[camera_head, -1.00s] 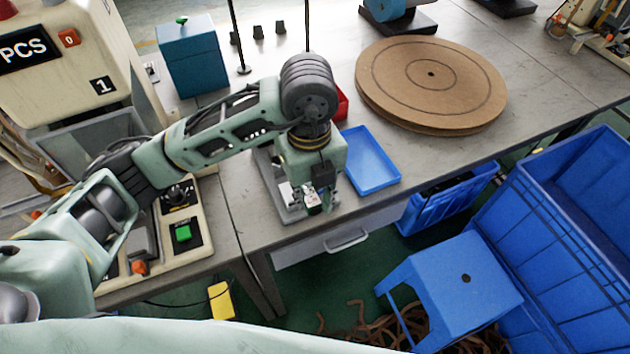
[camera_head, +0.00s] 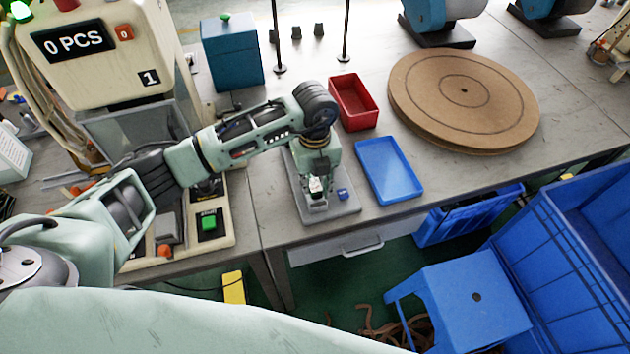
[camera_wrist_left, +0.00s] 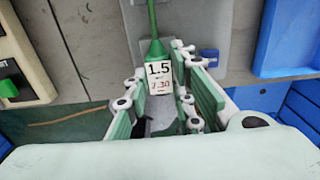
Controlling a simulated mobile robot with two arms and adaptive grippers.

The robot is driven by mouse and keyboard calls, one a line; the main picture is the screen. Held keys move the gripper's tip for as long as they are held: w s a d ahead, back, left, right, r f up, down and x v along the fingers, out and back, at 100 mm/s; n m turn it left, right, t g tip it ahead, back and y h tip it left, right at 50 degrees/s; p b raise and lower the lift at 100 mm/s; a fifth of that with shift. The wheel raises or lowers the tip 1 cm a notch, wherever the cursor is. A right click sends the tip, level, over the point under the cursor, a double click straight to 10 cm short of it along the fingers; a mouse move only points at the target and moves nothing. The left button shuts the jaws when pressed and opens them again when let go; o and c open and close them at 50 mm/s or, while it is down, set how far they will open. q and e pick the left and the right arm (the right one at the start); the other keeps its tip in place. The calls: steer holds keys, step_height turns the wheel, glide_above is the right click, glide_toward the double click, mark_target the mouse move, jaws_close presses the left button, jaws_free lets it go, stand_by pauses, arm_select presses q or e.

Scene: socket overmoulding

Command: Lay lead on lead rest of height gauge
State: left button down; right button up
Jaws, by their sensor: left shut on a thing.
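My left gripper (camera_wrist_left: 166,112) reaches down over the height gauge, whose flat grey base (camera_head: 345,209) sits near the bench's front edge. Its green-padded fingers stand on both sides of a piece with a white label reading 1.5 and 7.30 (camera_wrist_left: 159,78). A green cone and thin green stem run from this piece to the top of the wrist view; I take it as the lead. In the head view it is a small pale patch at the jaws. The lead rest is hidden, so I cannot tell whether the lead touches it. My right gripper is out of view.
A small blue block (camera_head: 342,194) lies on the gauge base. A blue tray (camera_head: 391,197) and a red bin (camera_head: 370,123) stand to the right, near a round brown board (camera_head: 464,145). A control box with a green button (camera_head: 209,222) is close on the left.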

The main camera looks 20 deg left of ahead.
arm_select(q)
steer(key=shift+f, duration=0.7)
steer(key=shift+f, duration=0.25)
steer(key=c, duration=1.6)
jaws_free()
steer(key=shift+r, duration=0.1)
steer(key=shift+o, duration=0.6)
